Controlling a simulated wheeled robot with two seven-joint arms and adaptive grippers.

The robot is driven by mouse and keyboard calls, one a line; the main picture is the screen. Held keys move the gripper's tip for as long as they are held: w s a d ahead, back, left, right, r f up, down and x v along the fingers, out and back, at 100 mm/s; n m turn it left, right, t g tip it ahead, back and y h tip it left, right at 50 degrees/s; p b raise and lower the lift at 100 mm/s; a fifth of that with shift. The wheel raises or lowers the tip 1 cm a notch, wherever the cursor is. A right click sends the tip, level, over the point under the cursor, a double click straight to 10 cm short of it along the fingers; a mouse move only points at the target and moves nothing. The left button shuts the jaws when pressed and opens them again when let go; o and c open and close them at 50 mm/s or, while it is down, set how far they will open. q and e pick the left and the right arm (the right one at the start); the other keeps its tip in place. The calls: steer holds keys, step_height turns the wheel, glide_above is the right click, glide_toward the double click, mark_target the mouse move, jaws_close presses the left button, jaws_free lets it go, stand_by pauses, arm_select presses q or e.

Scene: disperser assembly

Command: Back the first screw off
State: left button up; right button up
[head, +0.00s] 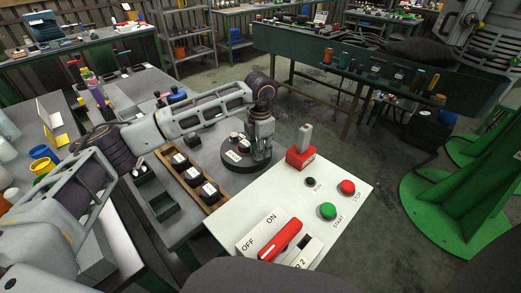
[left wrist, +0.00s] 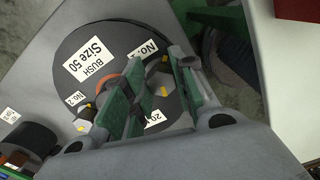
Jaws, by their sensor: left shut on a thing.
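The disperser is a dark round disc (head: 236,166) on the grey table, with white labels on top. In the left wrist view the disc (left wrist: 110,35) carries labels "BUSH Size 50", "No. 1" and "No. 2". My left gripper (head: 262,154) points down over the disc's right side. In the left wrist view its green-padded fingers (left wrist: 163,100) are shut on the first screw (left wrist: 160,77), a grey head with a yellow mark near the "No. 1" label; the fingers partly hide it. A second screw (left wrist: 82,126) sits by the "No. 2" label. My right gripper is out of view.
A wooden tray (head: 189,181) with several dark labelled parts lies left of the disc. A white control panel (head: 274,203) with a red switch (head: 281,238), green and red buttons, and a red block (head: 300,158) stands at the right. Cups and bottles crowd the left table.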

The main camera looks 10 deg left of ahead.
arm_select(q)
steer(key=shift+w+r+n, duration=0.1)
steer(key=shift+n, duration=0.5)
steer(key=o, duration=1)
steer(key=shift+r, duration=3.95)
